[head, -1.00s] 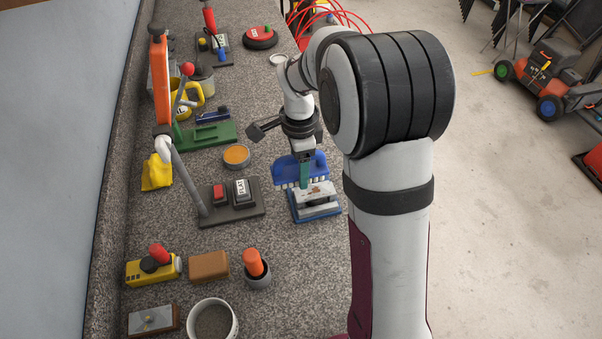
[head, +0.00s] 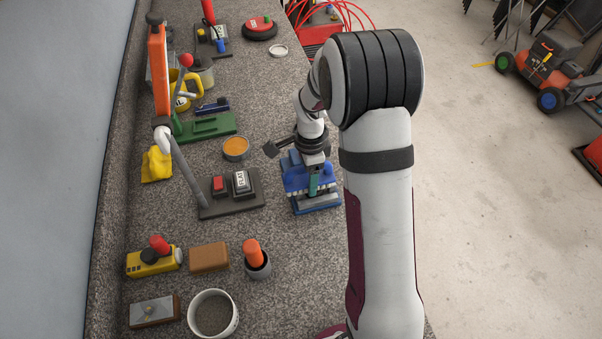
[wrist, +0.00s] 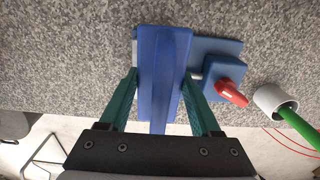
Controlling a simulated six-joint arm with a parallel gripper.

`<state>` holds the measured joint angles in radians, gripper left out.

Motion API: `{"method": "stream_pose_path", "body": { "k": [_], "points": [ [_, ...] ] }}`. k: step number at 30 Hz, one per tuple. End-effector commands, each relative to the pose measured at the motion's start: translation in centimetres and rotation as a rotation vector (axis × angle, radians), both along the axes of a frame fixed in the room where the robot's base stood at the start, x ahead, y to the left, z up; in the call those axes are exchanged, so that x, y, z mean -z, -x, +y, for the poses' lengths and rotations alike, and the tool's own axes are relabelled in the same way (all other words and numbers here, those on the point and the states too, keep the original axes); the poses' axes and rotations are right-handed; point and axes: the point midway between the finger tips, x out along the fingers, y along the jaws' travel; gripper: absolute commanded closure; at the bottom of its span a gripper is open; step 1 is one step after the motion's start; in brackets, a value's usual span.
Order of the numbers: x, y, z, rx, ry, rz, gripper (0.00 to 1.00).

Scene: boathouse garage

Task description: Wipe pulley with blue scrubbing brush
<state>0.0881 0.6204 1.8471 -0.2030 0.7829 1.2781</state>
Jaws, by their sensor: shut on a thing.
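The blue scrubbing brush (head: 296,176) is gripped between the teal fingers of my gripper (head: 313,188). In the wrist view its long blue back (wrist: 163,50) lies between the fingertips of my gripper (wrist: 160,80). Below the brush is a blue-based fixture (head: 318,208) on the bench, largely covered by brush and fingers. The brush is right over it and looks in contact, but its bristles are hidden. I see no clear pulley wheel and cannot tell whether this fixture is the pulley. The wrist view shows a blue plate (wrist: 227,48) beside the brush.
Left of the brush is a dark switch base (head: 235,202) with red and grey buttons. An orange-topped tin (head: 235,147) and a green-based tool (head: 205,127) stand behind it. A brown block (head: 209,257) and a cup (head: 213,313) are nearer. The wrist view shows a red handle (wrist: 230,92).

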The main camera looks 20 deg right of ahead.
Motion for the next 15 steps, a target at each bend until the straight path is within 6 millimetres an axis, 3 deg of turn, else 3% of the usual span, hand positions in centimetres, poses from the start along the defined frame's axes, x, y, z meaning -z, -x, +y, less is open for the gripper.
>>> {"method": "stream_pose_path", "body": {
  "k": [15],
  "points": [
    [0.1, 0.1, -4.8, 0.002, 0.001, 0.002, 0.88]
  ]
}}
